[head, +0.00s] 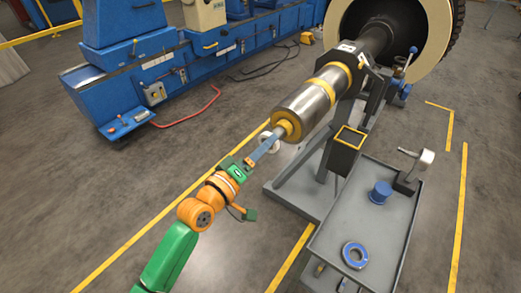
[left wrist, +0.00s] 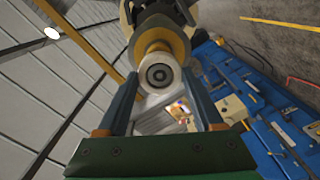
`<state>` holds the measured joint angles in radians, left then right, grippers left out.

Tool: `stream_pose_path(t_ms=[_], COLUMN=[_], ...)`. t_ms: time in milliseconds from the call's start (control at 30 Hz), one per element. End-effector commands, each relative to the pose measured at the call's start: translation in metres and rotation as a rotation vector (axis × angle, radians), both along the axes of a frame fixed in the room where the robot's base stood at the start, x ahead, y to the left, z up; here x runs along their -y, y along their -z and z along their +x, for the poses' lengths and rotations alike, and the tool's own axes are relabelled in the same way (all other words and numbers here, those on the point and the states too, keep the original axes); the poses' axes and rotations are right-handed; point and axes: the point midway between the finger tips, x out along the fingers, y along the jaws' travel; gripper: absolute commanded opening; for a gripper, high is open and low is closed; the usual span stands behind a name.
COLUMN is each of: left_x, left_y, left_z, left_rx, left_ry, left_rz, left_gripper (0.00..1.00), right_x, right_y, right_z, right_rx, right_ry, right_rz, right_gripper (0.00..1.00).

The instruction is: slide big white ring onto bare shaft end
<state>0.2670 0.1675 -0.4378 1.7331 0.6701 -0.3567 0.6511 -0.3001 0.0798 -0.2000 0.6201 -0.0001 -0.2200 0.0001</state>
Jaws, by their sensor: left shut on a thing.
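My left gripper (head: 265,146) comes in from the lower left and is shut on the big white ring (head: 270,146). In the left wrist view the ring (left wrist: 160,90) sits between the two finger tips, facing the bare shaft end. The shaft (head: 277,132) sticks out of a yellow collar on a silver rotor (head: 305,102). In the wrist view ring and shaft look nearly in line. The ring is at the shaft's tip; I cannot tell whether it is around it. The fingers partly hide it. My right gripper is not in view.
A grey cart (head: 340,225) stands at right with a blue-and-silver ring (head: 354,255), a blue cylinder (head: 380,192) and a white-headed stand (head: 408,180). The grey rotor stand (head: 290,190) is right of my gripper. A blue machine (head: 150,95) stands behind.

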Motion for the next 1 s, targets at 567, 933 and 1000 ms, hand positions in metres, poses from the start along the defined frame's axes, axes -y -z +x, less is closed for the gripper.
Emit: stream_pose_path(t_ms=[567, 933, 1000], left_x=[0.011, 0.012, 0.012], left_y=[-0.001, -0.001, -0.001], left_z=[0.014, 0.015, 0.015], left_rx=[0.001, 0.001, 0.001], left_ry=[0.001, 0.002, 0.002], left_rz=[-0.001, -0.001, -0.001], left_gripper=[0.19, 0.19, 0.19], right_x=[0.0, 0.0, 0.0], right_y=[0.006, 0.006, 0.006], right_z=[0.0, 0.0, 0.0], right_rx=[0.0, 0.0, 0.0], right_ry=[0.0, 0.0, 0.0], right_rz=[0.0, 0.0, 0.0], right_gripper=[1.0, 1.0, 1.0])
